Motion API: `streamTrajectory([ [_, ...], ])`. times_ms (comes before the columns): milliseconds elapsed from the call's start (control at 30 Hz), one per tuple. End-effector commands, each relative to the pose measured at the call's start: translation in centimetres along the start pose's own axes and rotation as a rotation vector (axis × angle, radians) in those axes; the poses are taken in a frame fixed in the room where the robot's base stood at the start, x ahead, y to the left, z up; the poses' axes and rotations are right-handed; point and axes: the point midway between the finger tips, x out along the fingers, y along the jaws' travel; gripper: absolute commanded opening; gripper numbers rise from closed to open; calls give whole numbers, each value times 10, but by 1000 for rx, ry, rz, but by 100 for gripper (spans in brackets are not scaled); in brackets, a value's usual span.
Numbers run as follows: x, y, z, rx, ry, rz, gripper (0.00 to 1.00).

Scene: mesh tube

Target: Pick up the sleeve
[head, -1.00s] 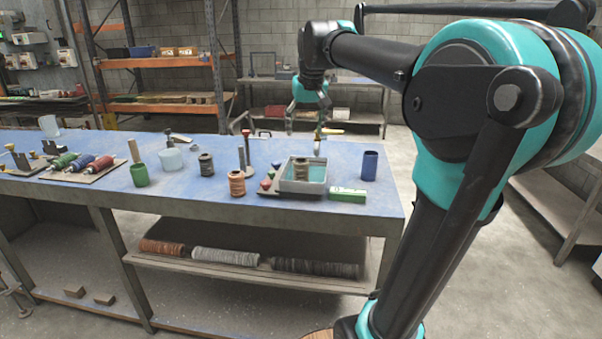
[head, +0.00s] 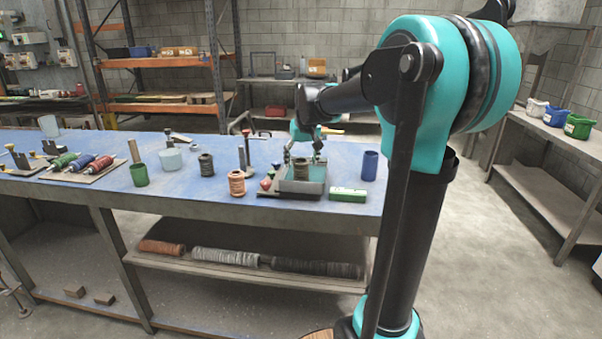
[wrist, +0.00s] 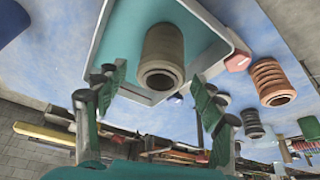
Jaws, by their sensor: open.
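An olive-brown sleeve (head: 301,169) stands in a grey tray with a teal floor (head: 302,189) on the blue bench. My gripper (head: 304,157) is over the tray, close to the sleeve. In the wrist view my gripper (wrist: 158,80) is open, its green-padded fingers spread with the sleeve beyond and between them in the picture. No finger visibly touches it. The sleeve's lower part is partly hidden by the tray wall in the head view.
A green and white box (head: 348,194) and a blue cup (head: 369,165) stand right of the tray. A copper ribbed spool (head: 237,183), a dark spool (head: 206,165) and a green cup (head: 140,175) stand to the left. The bench's front edge is close to the tray.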

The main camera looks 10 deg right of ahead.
Motion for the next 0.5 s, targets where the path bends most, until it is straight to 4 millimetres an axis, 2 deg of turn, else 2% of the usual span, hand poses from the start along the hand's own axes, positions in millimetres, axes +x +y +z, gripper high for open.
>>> streamTrajectory([
  [133, 11, 0, 0, 0, 0, 0, 69],
  [367, 12, 0, 0, -1, 0, 0, 69],
  [500, 12, 0, 0, -1, 0, 0, 51],
])
